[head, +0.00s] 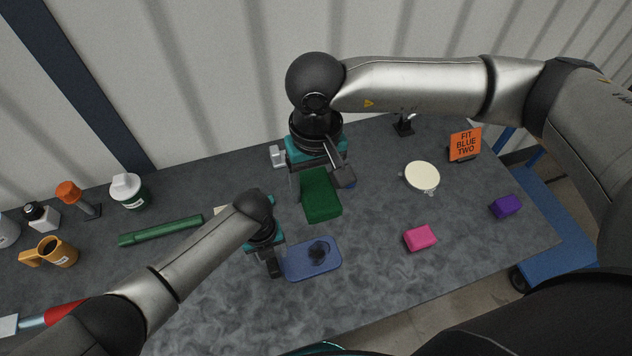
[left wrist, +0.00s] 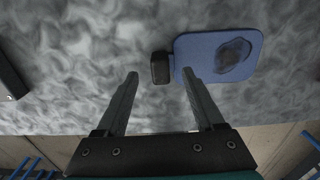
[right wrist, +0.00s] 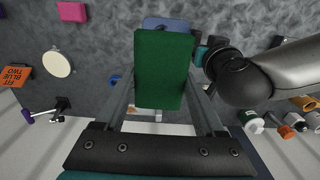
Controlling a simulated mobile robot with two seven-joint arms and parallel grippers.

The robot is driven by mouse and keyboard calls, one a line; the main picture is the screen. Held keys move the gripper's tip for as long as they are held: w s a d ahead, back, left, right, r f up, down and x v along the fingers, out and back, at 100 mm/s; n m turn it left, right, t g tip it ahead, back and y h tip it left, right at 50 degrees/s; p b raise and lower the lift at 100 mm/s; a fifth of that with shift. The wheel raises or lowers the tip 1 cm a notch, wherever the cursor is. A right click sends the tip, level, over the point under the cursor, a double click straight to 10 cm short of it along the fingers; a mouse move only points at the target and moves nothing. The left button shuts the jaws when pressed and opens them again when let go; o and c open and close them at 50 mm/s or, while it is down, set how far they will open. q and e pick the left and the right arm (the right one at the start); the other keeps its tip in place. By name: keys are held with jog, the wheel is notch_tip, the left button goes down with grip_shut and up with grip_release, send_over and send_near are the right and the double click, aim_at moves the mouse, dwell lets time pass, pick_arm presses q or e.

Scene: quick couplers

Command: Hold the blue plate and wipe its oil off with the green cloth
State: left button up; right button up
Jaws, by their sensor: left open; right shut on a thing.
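The blue plate (head: 297,270) lies flat on the grey table with a dark oil patch (head: 321,252) on it. In the left wrist view the plate (left wrist: 190,60) has a dark block (left wrist: 160,67) at its left edge. My left gripper (left wrist: 160,76) is open, its fingertips on either side of that block, and looks empty. In the head view the left gripper (head: 272,262) is at the plate's left end. My right gripper (head: 320,180) is shut on the green cloth (head: 321,197), a thick block shape, above and behind the plate. The cloth (right wrist: 160,70) partly hides the plate in the right wrist view.
A pink block (head: 420,238), a cream disc (head: 422,176), a purple block (head: 506,206) and an orange sign (head: 465,144) are to the right. The table is clear in front of the plate.

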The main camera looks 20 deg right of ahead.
aim_at(271, 261)
pick_arm(q)
jog(key=shift+f+b, duration=2.15)
jog(key=shift+f, duration=0.45)
jog(key=shift+c, duration=0.2)
grip_shut()
jog(key=shift+o, duration=0.2)
grip_release()
jog(key=shift+r, duration=0.1)
